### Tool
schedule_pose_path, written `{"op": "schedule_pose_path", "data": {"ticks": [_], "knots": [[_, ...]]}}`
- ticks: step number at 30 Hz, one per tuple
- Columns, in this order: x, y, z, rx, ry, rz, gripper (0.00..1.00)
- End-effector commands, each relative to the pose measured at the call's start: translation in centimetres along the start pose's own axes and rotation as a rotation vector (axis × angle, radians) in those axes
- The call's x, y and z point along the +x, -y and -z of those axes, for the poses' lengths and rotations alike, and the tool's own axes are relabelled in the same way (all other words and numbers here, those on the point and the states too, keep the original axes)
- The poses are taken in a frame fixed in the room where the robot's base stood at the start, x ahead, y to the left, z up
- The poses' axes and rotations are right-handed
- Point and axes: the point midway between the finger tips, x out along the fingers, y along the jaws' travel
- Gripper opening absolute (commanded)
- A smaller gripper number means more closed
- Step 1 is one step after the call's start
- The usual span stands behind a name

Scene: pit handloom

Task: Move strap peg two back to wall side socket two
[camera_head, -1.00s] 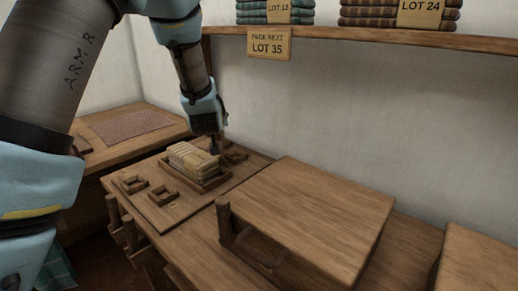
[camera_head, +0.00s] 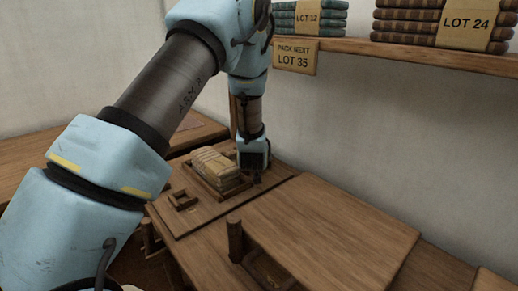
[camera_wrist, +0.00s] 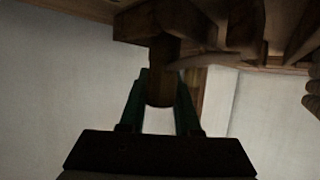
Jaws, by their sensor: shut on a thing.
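My gripper (camera_head: 257,180) points down at the wall side of a flat wooden board (camera_head: 196,215), just behind and right of a wooden tray holding a cream bundle (camera_head: 214,166). In the wrist view my gripper (camera_wrist: 160,105) is shut on a brown wooden peg (camera_wrist: 163,80), held between its two dark green fingers. In the head view the peg is too small and dark to make out. A square wooden socket (camera_head: 183,200) shows on the near side of the board. The wall side sockets are largely hidden behind my gripper, so I cannot tell whether the peg touches one.
A raised wooden panel (camera_head: 330,225) lies to the right, with an upright post (camera_head: 235,240) at its near left corner. A shelf (camera_head: 440,55) on the wall carries stacked bundles above. A lot sign (camera_head: 294,57) hangs from it near my arm.

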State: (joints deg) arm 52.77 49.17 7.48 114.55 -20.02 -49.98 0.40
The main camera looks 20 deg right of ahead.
Motion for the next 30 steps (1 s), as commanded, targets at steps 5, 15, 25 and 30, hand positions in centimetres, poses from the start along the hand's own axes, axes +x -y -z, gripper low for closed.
{"op": "schedule_pose_path", "data": {"ticks": [5,15,25,30], "knots": [[0.19,-0.01,-0.35,-0.001,-0.003,0.0,0.0],[0.3,0.0,-0.65,-0.001,-0.002,0.0,0.37],[0.29,0.0,-0.64,-0.001,-0.002,0.0,0.61],[0.22,0.0,-0.46,-0.001,-0.002,0.0,0.61]]}}
